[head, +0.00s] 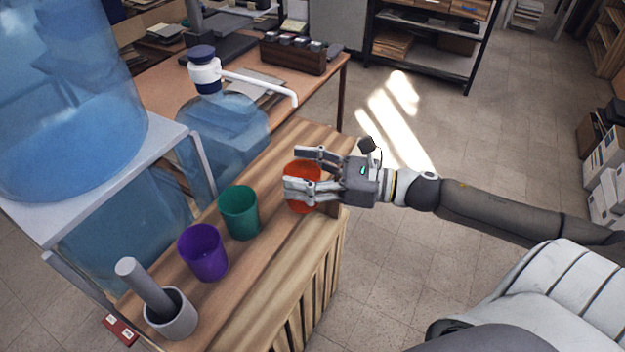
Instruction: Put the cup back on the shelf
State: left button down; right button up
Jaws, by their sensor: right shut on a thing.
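An orange-red cup (298,204) is at the right end of a wooden slatted cabinet top (300,136). My right gripper (300,170) reaches in from the right and is shut on this cup, one finger on its far side and one on its near side. I cannot tell whether the cup touches the top. A green cup (240,213) and a purple cup (203,252) stand upright on the same top to its left. No cup shelf can be made out for certain. My left gripper is not in view.
A grey mortar with a pestle (172,314) stands at the near left end of the top. Large blue water bottles (65,90) sit on a white rack (95,195) at left. One bottle has a white pump (206,75). Behind are a desk and dark shelving (425,60).

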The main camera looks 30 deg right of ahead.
aim_at(288, 168)
jog(key=shift+w+a+f+b, duration=0.15)
jog(key=shift+w+a+b, duration=0.25)
jog(key=shift+w+b, duration=0.25)
jog(key=shift+w+a+f+b, duration=0.15)
jog(key=shift+w+a+b, duration=0.25)
jog(key=shift+w+b, duration=0.25)
jog(key=shift+w+a, duration=0.35)
jog(key=shift+w, duration=0.25)
jog(key=shift+w+a, duration=0.3)
jog(key=shift+w, duration=0.3)
jog(key=shift+w+a+f, duration=0.2)
jog(key=shift+w+a, duration=0.3)
jog(key=shift+w, duration=0.35)
jog(key=shift+f+b, duration=0.35)
jog(key=shift+f, duration=0.15)
jog(key=o, duration=1.2)
jog(key=shift+v, duration=6)
